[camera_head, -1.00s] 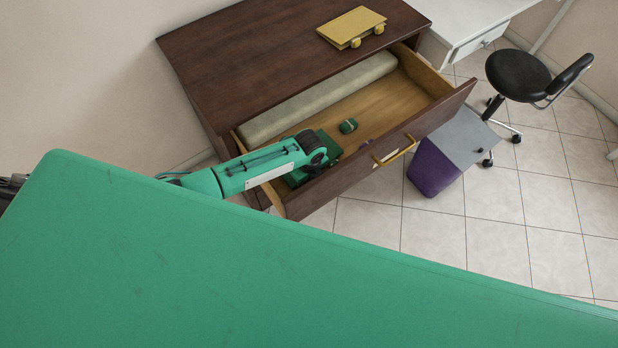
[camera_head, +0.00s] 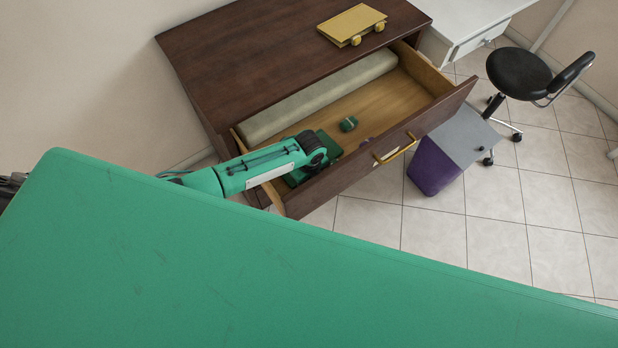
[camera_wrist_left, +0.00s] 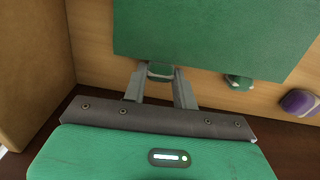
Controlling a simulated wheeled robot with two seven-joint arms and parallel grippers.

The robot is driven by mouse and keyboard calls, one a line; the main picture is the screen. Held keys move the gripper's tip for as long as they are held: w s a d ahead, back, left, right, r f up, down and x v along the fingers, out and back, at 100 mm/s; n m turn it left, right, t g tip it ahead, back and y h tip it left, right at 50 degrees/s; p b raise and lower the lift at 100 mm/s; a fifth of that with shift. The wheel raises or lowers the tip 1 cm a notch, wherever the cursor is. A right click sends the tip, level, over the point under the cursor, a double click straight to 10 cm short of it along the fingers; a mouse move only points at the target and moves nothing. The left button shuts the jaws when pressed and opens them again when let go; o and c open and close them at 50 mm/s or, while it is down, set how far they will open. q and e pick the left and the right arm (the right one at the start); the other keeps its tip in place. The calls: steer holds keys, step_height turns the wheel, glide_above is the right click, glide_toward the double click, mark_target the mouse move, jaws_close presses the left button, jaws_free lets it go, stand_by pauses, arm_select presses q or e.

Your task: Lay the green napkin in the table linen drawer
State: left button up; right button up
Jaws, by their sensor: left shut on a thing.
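The table linen drawer (camera_head: 405,98) is pulled open from a dark brown chest. My left gripper (camera_wrist_left: 160,76) is inside it, near its left end. The gripper is shut on the green napkin (camera_wrist_left: 205,32), a flat dark green sheet spreading beyond the fingertips in the left wrist view. In the head view part of the napkin (camera_head: 328,143) shows beside my wrist, low in the drawer; the arm hides the rest. I cannot tell whether it touches the drawer floor. My right gripper is not in view.
In the drawer lie a small banded green roll (camera_head: 348,124), a purple item (camera_wrist_left: 298,102) near the front and a long pale roll (camera_head: 320,98) along the back. The drawer's right part is bare. A yellow object (camera_head: 350,27) sits on the chest. A purple-grey bin (camera_head: 434,168) and black stool (camera_head: 518,75) stand right.

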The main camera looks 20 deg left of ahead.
arm_select(q)
steer(key=shift+f, duration=0.35)
steer(key=o, duration=1)
steer(key=shift+r+p, duration=0.3)
steer(key=shift+r, duration=0.15)
step_height(320, 180, up, 4)
steer(key=p, duration=0.4)
steer(key=shift+r, duration=0.15)
step_height(320, 180, up, 19)
steer(key=p, duration=1.7)
steer(key=shift+p, duration=0.35)
